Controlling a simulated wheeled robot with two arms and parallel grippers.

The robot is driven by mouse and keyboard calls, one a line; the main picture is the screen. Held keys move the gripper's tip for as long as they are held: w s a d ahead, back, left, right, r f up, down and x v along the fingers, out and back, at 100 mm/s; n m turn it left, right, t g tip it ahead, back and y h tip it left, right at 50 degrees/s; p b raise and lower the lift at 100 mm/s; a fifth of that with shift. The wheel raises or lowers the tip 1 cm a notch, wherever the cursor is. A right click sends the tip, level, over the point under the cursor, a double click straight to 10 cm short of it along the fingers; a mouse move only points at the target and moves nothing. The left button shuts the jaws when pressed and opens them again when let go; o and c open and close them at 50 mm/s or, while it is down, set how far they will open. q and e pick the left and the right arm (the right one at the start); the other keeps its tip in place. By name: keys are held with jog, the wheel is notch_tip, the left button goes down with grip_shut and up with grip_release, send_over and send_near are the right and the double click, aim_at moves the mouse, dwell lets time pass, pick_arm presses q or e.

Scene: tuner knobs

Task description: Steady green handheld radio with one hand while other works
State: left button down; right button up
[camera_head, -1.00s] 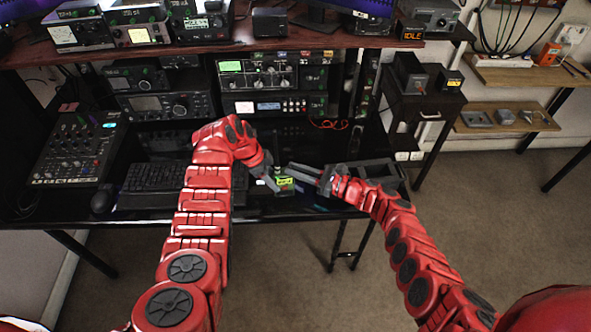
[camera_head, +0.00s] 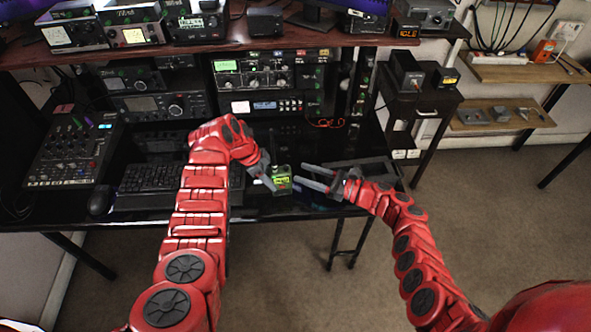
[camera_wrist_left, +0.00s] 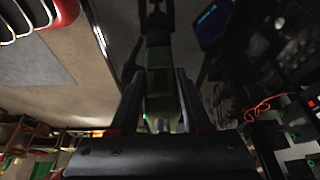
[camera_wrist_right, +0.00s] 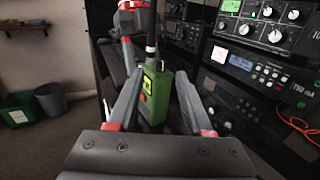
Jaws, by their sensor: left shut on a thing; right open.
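The green handheld radio (camera_head: 282,178) stands upright on the black desk, near its front edge. In the left wrist view the radio's green side (camera_wrist_left: 161,104) lies between the left fingers. My right gripper (camera_head: 297,174) is open, to the right of the radio and apart from it, with its fingers pointing at it.
A black tray (camera_head: 385,163) lies on the desk beyond my right gripper. A keyboard (camera_head: 150,178) and a mouse (camera_head: 100,200) are at the left, beside a mixer (camera_head: 75,155). Stacked radio equipment (camera_head: 268,75) stands behind. The desk's front edge is close to the radio.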

jog(key=v, duration=0.7)
jog(key=shift+s+d, duration=0.15)
jog(key=shift+d, duration=0.15)
